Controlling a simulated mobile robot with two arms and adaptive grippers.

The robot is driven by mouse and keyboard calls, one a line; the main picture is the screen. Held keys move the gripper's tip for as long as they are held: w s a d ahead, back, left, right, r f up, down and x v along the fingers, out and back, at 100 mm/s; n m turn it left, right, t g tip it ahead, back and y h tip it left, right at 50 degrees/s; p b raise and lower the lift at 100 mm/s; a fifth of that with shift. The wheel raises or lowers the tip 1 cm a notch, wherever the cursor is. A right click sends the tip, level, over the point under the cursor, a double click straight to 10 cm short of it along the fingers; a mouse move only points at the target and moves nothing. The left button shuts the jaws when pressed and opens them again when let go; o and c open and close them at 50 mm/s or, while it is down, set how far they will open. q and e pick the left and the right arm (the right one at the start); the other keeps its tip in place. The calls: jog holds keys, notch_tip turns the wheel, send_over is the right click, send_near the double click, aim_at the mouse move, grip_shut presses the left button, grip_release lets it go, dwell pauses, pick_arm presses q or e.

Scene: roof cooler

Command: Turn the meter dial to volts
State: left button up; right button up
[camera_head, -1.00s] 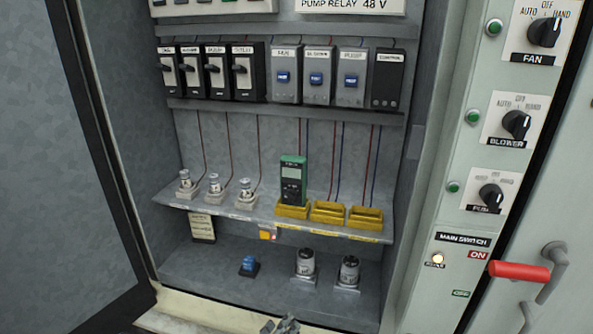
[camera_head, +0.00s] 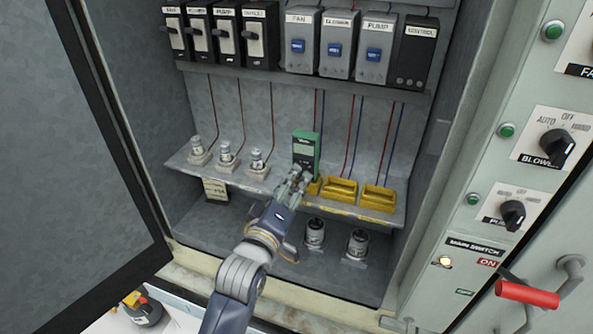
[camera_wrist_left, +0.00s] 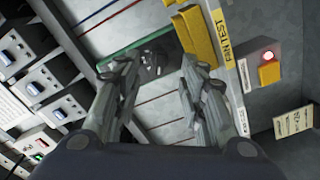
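The green multimeter (camera_head: 301,145) stands in the leftmost yellow holder on the cabinet shelf. Its lower face, with the dial, is hidden behind my left gripper (camera_head: 293,183) in the head view. In the left wrist view the meter (camera_wrist_left: 125,52) lies ahead, and its dark face with the dial (camera_wrist_left: 152,62) shows between the fingers. My left gripper (camera_wrist_left: 155,90) is open, one finger on each side of the dial area. I cannot tell whether it touches the meter. The dial's setting is too small to read. I cannot make out my right gripper.
Two empty yellow holders (camera_head: 340,190) sit to the right of the meter. Three small posts (camera_head: 226,155) stand on the shelf to its left. Breakers and relays (camera_head: 336,45) hang above. Two capped cylinders (camera_head: 315,234) stand below. A red main switch handle (camera_head: 527,294) sticks out at right.

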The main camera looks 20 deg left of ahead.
aim_at(301, 172)
pick_arm(q)
jog(key=shift+w+p, duration=0.3)
jog(key=shift+w, duration=0.95)
pick_arm(e)
jog(key=shift+w+a+r, duration=0.1)
jog(key=shift+w+r, duration=0.2)
jog(key=shift+w, duration=0.25)
jog(key=shift+w+r, duration=0.3)
jog(key=shift+w, duration=0.2)
pick_arm(q)
jog(key=shift+c, duration=0.3)
pick_arm(e)
jog(key=shift+s, duration=0.15)
pick_arm(q)
grip_shut()
pick_arm(e)
jog(key=shift+s, duration=0.3)
pick_arm(q)
jog(key=shift+d+m, duration=0.15)
jog(key=shift+m, duration=3.75)
pick_arm(e)
jog(key=shift+w, duration=0.1)
